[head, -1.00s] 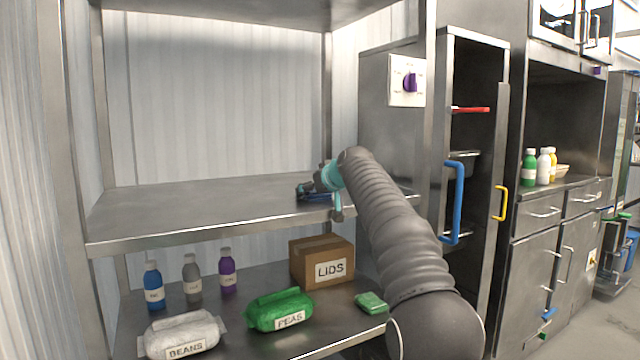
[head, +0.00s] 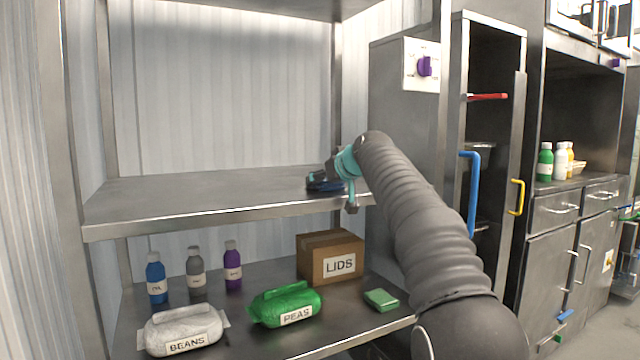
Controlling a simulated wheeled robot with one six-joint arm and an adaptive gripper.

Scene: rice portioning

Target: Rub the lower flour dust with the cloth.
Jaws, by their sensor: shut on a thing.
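My gripper (head: 324,178) is at the right end of the middle steel shelf (head: 200,205), low over its top. It is shut on a dark blue cloth (head: 326,187), which shows only as a small patch under the fingers. The cloth appears to be at the shelf surface, but I cannot tell whether it is pressed on it. No flour dust can be made out on the shelf top. My gripper and arm hide the shelf's right end.
The lower shelf holds blue, grey and purple bottles (head: 195,273), a BEANS bag (head: 183,328), a PEAS bag (head: 285,303), a LIDS box (head: 330,257) and a green sponge-like block (head: 381,299). A steel cabinet with a blue handle (head: 470,195) stands right. The middle shelf's left part is clear.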

